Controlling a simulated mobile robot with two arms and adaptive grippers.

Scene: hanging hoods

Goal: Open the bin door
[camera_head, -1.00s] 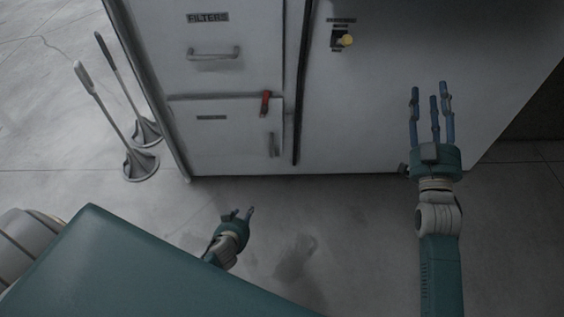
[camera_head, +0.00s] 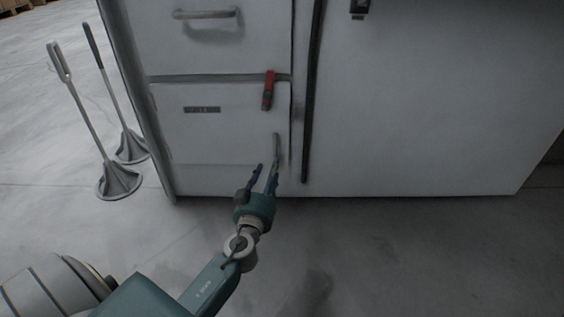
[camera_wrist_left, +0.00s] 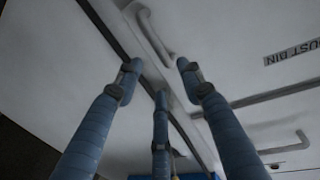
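The bin door (camera_head: 190,135) is the pale lower-left panel of the cabinet and looks shut. Its upright handle (camera_head: 276,150) is near its right edge. A red latch (camera_head: 268,90) sits above the handle at the door's upper right corner. My left gripper (camera_head: 265,172) is just below the handle, fingers apart and pointing at it. In the left wrist view, the handle (camera_wrist_left: 155,35) lies just beyond the spread fingertips (camera_wrist_left: 158,75), with nothing held; I cannot tell whether a finger touches it. The door's DUST BIN label (camera_wrist_left: 292,52) shows there too. My right gripper is out of view.
A drawer with a horizontal handle (camera_head: 205,14) is above the bin door. A large plain panel (camera_head: 420,110) stands to the right, past a dark vertical gap (camera_head: 312,100). Two long-handled tools with cone bases (camera_head: 119,182) stand on the floor at left. Floor in front is clear.

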